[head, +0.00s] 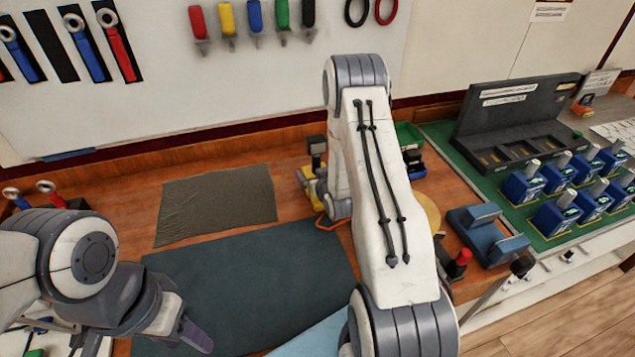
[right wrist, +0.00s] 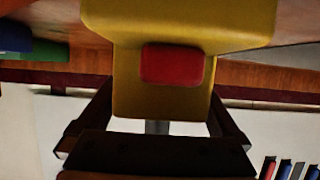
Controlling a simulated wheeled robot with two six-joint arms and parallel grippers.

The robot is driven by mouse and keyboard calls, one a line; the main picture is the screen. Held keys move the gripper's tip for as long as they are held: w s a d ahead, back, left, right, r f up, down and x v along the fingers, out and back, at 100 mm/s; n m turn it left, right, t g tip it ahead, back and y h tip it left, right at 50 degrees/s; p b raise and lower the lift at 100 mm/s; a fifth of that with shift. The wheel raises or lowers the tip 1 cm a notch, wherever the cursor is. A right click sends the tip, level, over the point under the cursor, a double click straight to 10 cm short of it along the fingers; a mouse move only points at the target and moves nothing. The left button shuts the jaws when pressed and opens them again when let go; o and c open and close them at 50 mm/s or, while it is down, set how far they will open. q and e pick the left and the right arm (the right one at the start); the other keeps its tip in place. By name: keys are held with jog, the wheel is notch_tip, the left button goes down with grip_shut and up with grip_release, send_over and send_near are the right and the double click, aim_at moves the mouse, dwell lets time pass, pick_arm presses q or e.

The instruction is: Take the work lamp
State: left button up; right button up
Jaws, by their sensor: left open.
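The work lamp (head: 311,178) is a yellow body with a black upper part, standing on the wooden bench beyond the dark mat. In the right wrist view its yellow body (right wrist: 185,25) with a red button fills the upper middle. My right gripper (right wrist: 160,115) has one finger at each side of the yellow body. Whether the fingers touch it is hidden. In the head view my right arm covers part of the lamp and gripper. My left gripper (head: 190,338) is open and empty over the dark mat's lower left, far from the lamp.
A dark mat (head: 235,275) and a smaller grey-brown mat (head: 217,203) lie on the bench. A blue holder (head: 487,232) and a red-topped item (head: 460,262) are right of my right arm. Several blue breakers (head: 553,212) stand on a green mat. Tools hang on the back wall.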

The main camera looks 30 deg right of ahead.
grip_shut()
jog(key=shift+r, duration=0.1)
jog(key=shift+r, duration=0.15)
